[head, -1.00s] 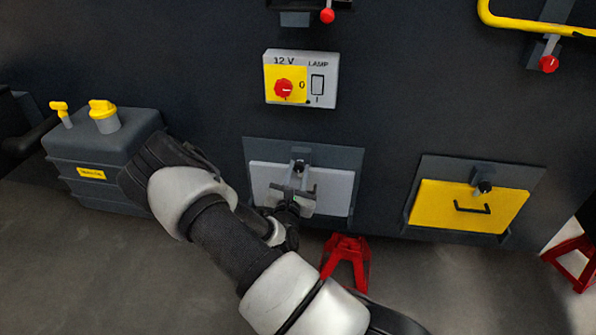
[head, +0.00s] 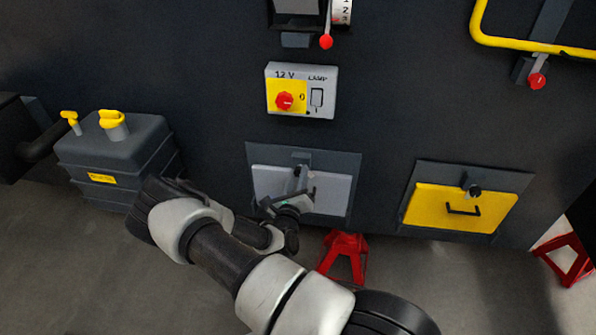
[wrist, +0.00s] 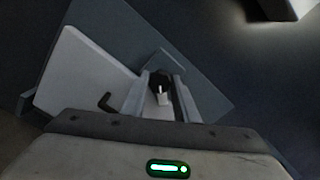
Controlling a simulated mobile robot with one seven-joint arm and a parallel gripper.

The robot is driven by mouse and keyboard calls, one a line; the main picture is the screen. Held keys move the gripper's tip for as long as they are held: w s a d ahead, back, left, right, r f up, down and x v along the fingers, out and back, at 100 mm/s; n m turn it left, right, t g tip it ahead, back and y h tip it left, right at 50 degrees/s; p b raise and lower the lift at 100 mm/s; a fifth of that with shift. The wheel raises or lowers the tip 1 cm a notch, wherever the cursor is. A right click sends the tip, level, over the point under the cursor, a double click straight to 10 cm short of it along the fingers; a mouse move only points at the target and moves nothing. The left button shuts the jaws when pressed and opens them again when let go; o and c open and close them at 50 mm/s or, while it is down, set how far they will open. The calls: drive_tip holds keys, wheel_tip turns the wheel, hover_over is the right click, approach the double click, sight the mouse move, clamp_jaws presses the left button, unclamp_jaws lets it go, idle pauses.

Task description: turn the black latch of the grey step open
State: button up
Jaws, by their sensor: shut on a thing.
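The grey step (head: 333,190) is a light grey panel in a dark frame, low on the dark chassis wall. It looks closed. Its black latch (wrist: 158,80) sits at the panel's upper edge, with a pale mark on it. My gripper (head: 301,178) reaches it from below and is rolled at a slant to the panel. In the wrist view my gripper (wrist: 160,88) has one finger on each side of the latch and is shut on it. The fingers hide much of the latch in the head view. The step's black handle (wrist: 106,102) shows beside the left finger.
A yellow step (head: 425,208) with its own black latch is at the right. A 12 V lamp switch box (head: 301,90) is above the grey step. A red stand (head: 343,255) is below it. A grey tank (head: 115,155) with yellow caps stands at the left.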

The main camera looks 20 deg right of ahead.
drive_tip(key=n+p, duration=0.1)
drive_tip(key=n, duration=0.3)
drive_tip(key=shift+n+p, duration=0.3)
drive_tip(key=shift+p, duration=0.1)
drive_tip(key=shift+n+p, duration=0.4)
drive_tip(key=shift+n, duration=1.4)
drive_tip(key=shift+f, duration=0.1)
drive_tip(key=o, duration=1.1)
drive_tip(key=shift+c, duration=0.2)
drive_tip(key=v, duration=1.7)
drive_tip(key=shift+s+a+p, duration=0.2)
drive_tip(key=shift+p, duration=0.2)
